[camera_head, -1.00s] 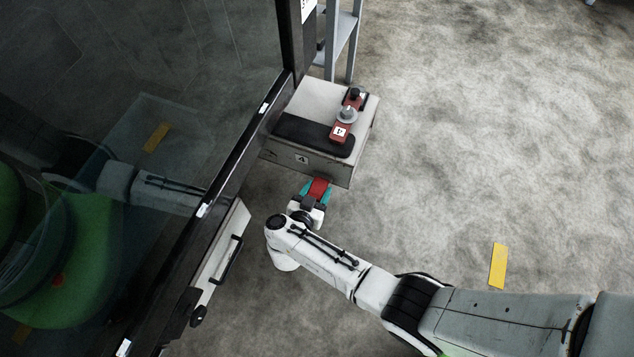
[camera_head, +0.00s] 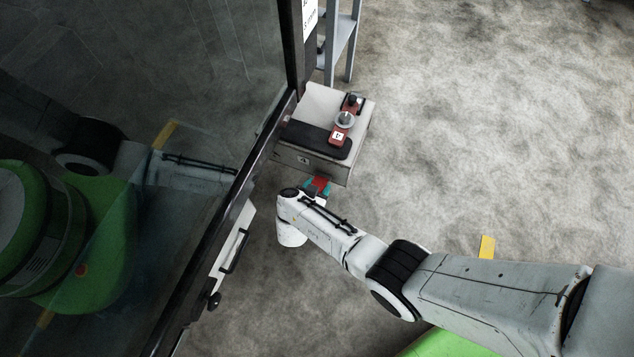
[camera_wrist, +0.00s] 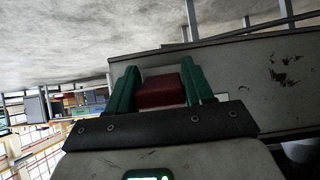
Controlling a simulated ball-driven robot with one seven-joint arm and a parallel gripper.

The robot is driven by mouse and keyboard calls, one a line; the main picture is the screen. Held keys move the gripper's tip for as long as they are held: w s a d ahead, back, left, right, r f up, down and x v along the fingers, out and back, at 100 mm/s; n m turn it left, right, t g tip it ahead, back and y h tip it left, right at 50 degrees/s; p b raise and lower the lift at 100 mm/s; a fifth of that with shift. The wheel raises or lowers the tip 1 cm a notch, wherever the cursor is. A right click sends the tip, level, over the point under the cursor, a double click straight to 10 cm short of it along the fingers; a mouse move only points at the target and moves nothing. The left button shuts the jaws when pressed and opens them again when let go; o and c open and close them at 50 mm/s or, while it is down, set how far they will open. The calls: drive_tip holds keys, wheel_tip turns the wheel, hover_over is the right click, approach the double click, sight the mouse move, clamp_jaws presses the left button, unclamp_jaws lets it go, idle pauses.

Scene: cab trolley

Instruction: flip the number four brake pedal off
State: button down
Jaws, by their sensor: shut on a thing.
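A red block-shaped pedal (camera_head: 321,182) sits low at the near face of the grey box marked 4 (camera_head: 312,162). My gripper (camera_head: 317,187) is at this pedal, its teal fingers on either side of it. In the wrist view my gripper (camera_wrist: 160,88) is shut on the dark red pedal (camera_wrist: 160,91), with one finger touching each side. The box's scuffed face (camera_wrist: 260,85) lies just beyond and to the right. The pedal's lower part and its joint with the box are hidden.
A dark glass panel (camera_head: 140,90) with a handled white panel (camera_head: 235,245) stands close on the left. Grey rack legs (camera_head: 340,50) stand behind. Open floor lies right.

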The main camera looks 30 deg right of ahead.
drive_tip(key=c, duration=0.5)
unclamp_jaws()
drive_tip(key=shift+r, duration=0.1)
drive_tip(key=p+v, duration=0.6)
drive_tip(key=v, duration=0.4)
drive_tip(key=shift+s+a+r, duration=0.15)
drive_tip(key=shift+s+a, duration=0.05)
drive_tip(key=shift+a, duration=0.05)
